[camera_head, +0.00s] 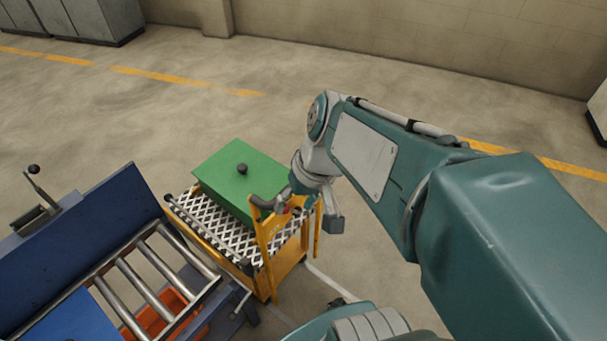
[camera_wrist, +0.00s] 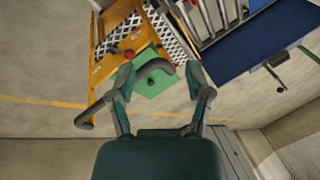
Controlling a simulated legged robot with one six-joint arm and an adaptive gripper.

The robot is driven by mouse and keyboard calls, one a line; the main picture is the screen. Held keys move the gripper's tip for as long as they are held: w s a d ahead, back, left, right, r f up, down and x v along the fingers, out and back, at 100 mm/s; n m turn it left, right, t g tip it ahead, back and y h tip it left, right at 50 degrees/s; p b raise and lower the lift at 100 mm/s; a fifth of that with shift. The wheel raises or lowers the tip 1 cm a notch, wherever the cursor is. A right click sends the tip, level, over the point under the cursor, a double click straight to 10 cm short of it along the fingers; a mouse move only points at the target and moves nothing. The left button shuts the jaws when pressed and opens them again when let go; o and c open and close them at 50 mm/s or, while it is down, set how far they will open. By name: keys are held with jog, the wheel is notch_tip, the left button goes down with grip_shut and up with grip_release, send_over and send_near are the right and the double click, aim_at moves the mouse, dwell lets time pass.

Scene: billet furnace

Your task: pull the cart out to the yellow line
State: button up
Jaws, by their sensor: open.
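The orange cart (camera_head: 263,285) has a silver lattice deck (camera_head: 205,222) and carries a green box (camera_head: 225,172) with a black knob. Its upright handle (camera_head: 263,245) faces my arm; a dark grip bar (camera_wrist: 155,72) shows in the wrist view. My gripper (camera_head: 285,205) is at the handle's top, partly hidden by my arm in the head view. In the wrist view my gripper (camera_wrist: 165,82) is open, with its fingers on either side of part of the grip bar. I cannot tell whether they touch it. The yellow line (camera_head: 170,76) crosses the floor beyond the cart.
A blue roller table (camera_head: 160,262) stands close beside the cart's left side, with an orange bin (camera_head: 165,312) beneath. Grey cabinets (camera_head: 90,18) stand by the back wall. The floor between cart and yellow line looks clear.

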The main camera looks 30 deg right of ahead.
jog(key=w+d+f+m+t+y, duration=0.4)
jog(key=d+f+t, duration=0.1)
jog(key=d, duration=0.4)
jog(key=w+d+f+m+t+y, duration=0.4)
jog(key=d+f, duration=0.1)
jog(key=d, duration=0.5)
jog(key=x, duration=1.1)
jog(key=shift+s+a, duration=0.2)
grip_shut()
